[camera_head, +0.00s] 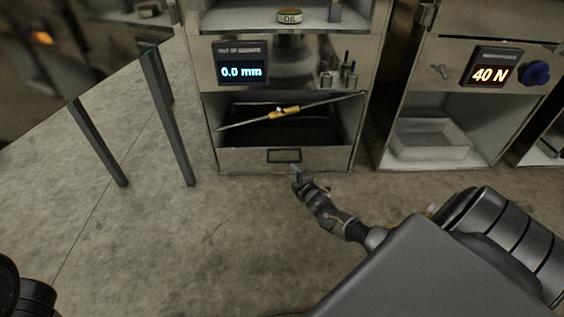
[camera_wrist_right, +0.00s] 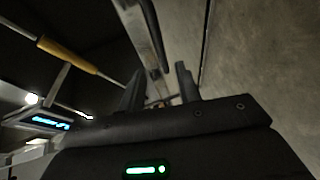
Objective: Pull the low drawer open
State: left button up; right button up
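The low drawer (camera_head: 240,158) is at the bottom of the middle cabinet, with a pale metal front. A dark rectangular handle (camera_head: 284,156) is at the centre of that front. The drawer looks flush or nearly flush with the cabinet. My right gripper (camera_head: 297,173) is low, just in front of and below the handle. In the right wrist view my right gripper (camera_wrist_right: 158,88) has its two fingers apart, with the drawer front (camera_wrist_right: 143,35) ahead of the gap. I cannot tell whether a finger touches the handle. My left gripper is out of view.
A bar with a yellow grip (camera_head: 285,112) lies slanted across the opening above the drawer. A dark-legged table (camera_head: 165,110) stands at the left. The concrete floor (camera_head: 215,230) before the drawer is clear.

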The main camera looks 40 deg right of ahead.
aim_at(284, 162)
jog(key=b+x, duration=0.6)
jog(key=x, duration=0.4)
jog(key=shift+f+b, duration=0.15)
jog(key=shift+b, duration=0.25)
jog(key=shift+c, duration=0.2)
grip_shut()
